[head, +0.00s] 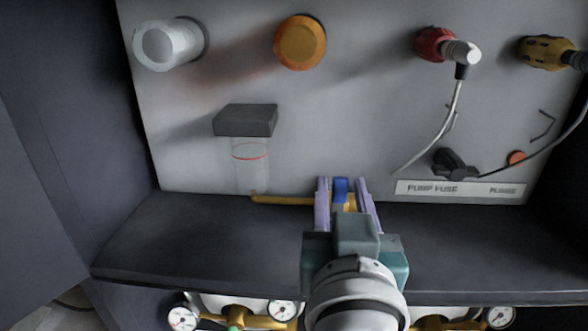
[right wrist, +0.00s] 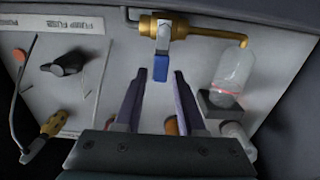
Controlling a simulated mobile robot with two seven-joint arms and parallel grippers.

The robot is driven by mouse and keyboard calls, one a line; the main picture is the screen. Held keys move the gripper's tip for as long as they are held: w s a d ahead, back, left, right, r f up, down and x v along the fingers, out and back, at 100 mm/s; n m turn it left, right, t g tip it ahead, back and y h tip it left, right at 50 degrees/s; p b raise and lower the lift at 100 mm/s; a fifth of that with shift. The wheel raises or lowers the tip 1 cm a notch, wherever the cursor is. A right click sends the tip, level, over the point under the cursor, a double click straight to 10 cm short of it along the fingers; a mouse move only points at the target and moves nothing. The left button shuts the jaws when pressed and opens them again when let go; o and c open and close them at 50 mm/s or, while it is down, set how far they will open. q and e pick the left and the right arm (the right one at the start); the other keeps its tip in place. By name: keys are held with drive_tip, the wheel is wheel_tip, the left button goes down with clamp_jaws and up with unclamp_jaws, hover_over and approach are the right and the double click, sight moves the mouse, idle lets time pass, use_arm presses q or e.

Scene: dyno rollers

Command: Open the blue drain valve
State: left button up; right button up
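The drain valve's blue handle (head: 341,189) sits at the right end of a brass pipe (head: 285,200), low on the grey panel. In the right wrist view the blue handle (right wrist: 161,67) hangs from the brass valve body (right wrist: 163,28). My right gripper (head: 343,182) is open, with a purple finger on each side of the handle. In the right wrist view the gripper (right wrist: 160,72) shows a gap between each fingertip and the handle; I see no contact. My left gripper is not in view.
A clear bowl (head: 249,168) with a red ring hangs under a dark block (head: 245,120), left of the valve. A black knob (head: 455,163) and cabled connectors are to the right. A dark ledge (head: 190,235) runs below the panel, with gauges (head: 283,311) beneath.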

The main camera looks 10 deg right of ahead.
clamp_jaws()
idle(0.4)
